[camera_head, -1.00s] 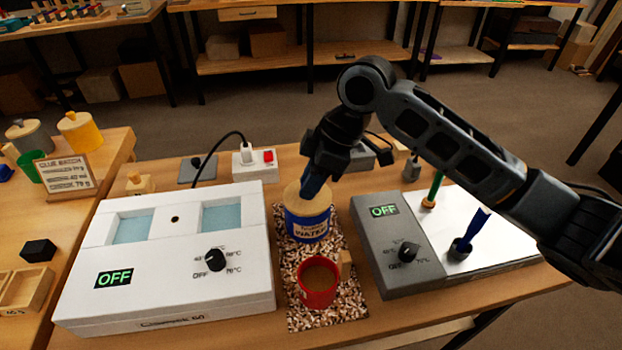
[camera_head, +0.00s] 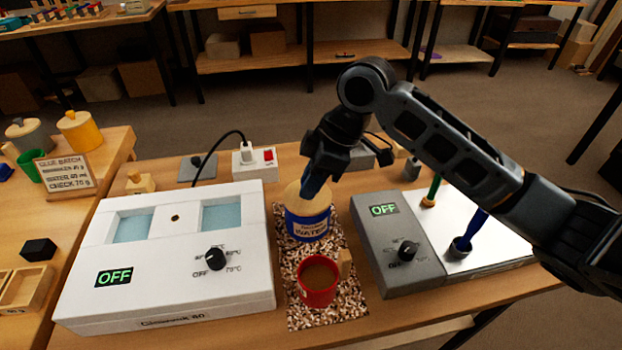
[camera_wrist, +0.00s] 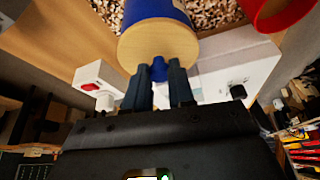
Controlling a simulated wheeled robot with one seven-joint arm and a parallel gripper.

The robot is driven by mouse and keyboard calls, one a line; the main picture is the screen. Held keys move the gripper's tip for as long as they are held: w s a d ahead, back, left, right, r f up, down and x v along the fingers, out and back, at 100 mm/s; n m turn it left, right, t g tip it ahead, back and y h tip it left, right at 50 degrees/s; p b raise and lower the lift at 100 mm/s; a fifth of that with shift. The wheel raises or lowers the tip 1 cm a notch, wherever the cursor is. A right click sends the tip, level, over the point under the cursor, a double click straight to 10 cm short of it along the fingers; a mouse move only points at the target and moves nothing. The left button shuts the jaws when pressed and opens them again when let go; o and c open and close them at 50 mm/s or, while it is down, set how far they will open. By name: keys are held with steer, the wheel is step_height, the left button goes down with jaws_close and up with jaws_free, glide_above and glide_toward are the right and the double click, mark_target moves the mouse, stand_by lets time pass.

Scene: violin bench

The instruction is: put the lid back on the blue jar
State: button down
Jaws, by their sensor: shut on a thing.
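The blue jar (camera_head: 307,225), labelled WATER, stands on the speckled mat. Its pale wooden lid (camera_head: 296,197) is at the jar's mouth, with no clear gap between them. Whether it sits fully flat is hard to tell. My gripper (camera_head: 312,188) reaches down from above and covers part of the lid. In the wrist view the fingers (camera_wrist: 160,75) are shut on the lid's small blue knob (camera_wrist: 158,68). There the round lid (camera_wrist: 157,42) covers the end of the blue jar (camera_wrist: 153,10), and the jar's opening is hidden.
A white heater box (camera_head: 170,265) is on the left and a grey control box (camera_head: 395,250) on the right. A power strip (camera_head: 255,164) lies behind.

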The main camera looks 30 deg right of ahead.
stand_by(0.3)
steer(key=shift+c, duration=2)
jaws_free()
steer(key=shift+r+p, duration=2.75)
steer(key=shift+r, duration=0.7)
jaws_close()
steer(key=shift+f, duration=0.25)
